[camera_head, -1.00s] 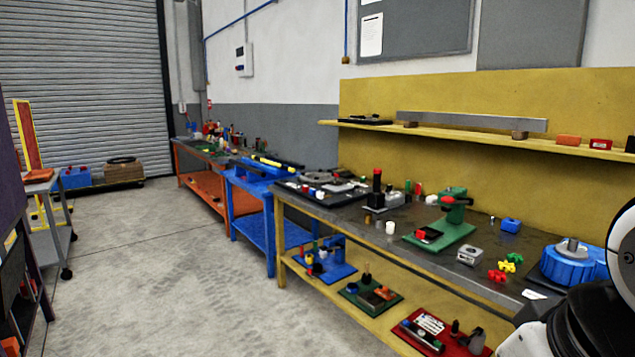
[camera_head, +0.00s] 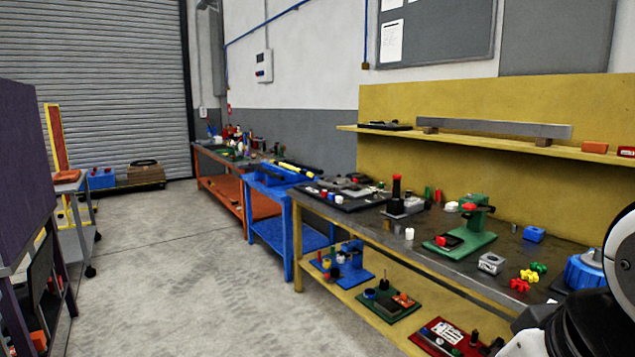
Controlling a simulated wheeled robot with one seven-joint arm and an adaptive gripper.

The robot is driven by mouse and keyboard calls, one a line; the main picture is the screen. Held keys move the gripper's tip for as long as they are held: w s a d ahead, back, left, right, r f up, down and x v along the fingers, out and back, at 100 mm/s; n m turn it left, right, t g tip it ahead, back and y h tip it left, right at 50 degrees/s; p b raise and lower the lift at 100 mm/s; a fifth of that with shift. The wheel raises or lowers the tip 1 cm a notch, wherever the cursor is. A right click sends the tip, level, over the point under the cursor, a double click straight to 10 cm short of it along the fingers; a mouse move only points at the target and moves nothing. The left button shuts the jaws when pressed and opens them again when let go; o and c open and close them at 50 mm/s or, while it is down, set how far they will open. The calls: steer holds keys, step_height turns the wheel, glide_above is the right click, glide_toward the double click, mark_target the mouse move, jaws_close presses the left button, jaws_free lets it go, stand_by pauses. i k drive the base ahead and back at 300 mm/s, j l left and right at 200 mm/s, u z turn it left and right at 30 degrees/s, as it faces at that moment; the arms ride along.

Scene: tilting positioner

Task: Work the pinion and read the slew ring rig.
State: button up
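I cannot tell for sure which thing is the slew ring rig, and no pinion can be made out. A black board (camera_head: 338,203) with flat grey parts lies at the far left end of the yellow bench. A blue round unit (camera_head: 583,274) sits at the bench's near right end, partly hidden by my white and black arm. A green stand (camera_head: 470,237) with a red part is between them. My gripper is not in view.
The yellow bench (camera_head: 462,262) holds several small loose parts and has a lower shelf with blue, green and red trays. Blue (camera_head: 297,225) and orange benches continue beyond it. A grey cart (camera_head: 75,220) stands at left. The concrete floor (camera_head: 190,260) between is clear.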

mark_target(353, 188)
steer(key=i+u, duration=0.1)
steer(key=i, duration=3.25)
steer(key=i+z, duration=0.25)
steer(key=i, duration=0.25)
steer(key=i+j+z, duration=0.3)
steer(key=i, duration=0.2)
steer(key=l, duration=0.1)
